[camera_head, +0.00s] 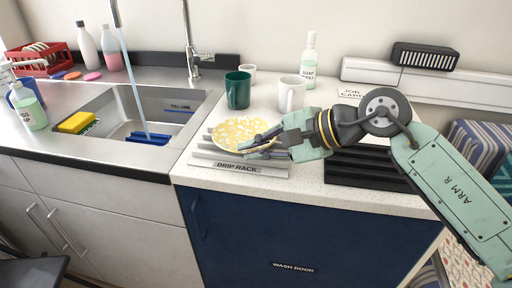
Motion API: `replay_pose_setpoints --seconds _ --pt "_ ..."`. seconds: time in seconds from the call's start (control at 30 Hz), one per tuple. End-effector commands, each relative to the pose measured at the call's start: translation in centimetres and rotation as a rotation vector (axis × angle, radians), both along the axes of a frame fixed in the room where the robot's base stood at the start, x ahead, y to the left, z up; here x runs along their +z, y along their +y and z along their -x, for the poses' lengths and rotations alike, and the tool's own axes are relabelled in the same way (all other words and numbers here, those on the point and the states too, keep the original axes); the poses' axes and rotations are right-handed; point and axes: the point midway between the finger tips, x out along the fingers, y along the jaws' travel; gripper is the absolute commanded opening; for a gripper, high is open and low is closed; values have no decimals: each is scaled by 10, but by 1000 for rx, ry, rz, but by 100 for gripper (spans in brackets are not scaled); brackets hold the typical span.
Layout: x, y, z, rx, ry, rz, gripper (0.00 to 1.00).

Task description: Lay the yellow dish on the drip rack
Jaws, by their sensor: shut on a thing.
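The yellow dish (232,133) is a round, shallow dish with pale speckles. It is at the drip rack (240,166), a light slatted rack labelled DRIP RACK on the counter left of centre. The dish is tilted slightly and covers much of the slats. I cannot tell whether it touches them. My gripper (262,143) reaches in from the right and is shut on the right rim of the dish. The fingers hide part of that rim.
A green mug (238,91), a white mug (290,94) and a soap bottle (308,62) stand behind the rack. The sink (140,112) is to the left. A black ridged mat (365,167) lies to the right. The counter's front edge is close.

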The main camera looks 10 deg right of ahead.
Motion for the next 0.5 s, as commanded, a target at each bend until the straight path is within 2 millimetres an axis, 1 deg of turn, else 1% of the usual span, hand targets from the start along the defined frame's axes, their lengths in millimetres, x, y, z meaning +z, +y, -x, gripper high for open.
replay_pose_setpoints --seconds 0.03,0.07,0.1,0.33,0.37,0.5 --pt "-3 0 0 0 -2 -1 0" --pt "-2 0 0 0 0 0 8" --pt "-1 0 0 0 0 0 11" --pt "-1 0 0 0 0 0 26" --pt "-1 0 0 0 0 0 27" --pt "-1 0 0 0 0 0 27"
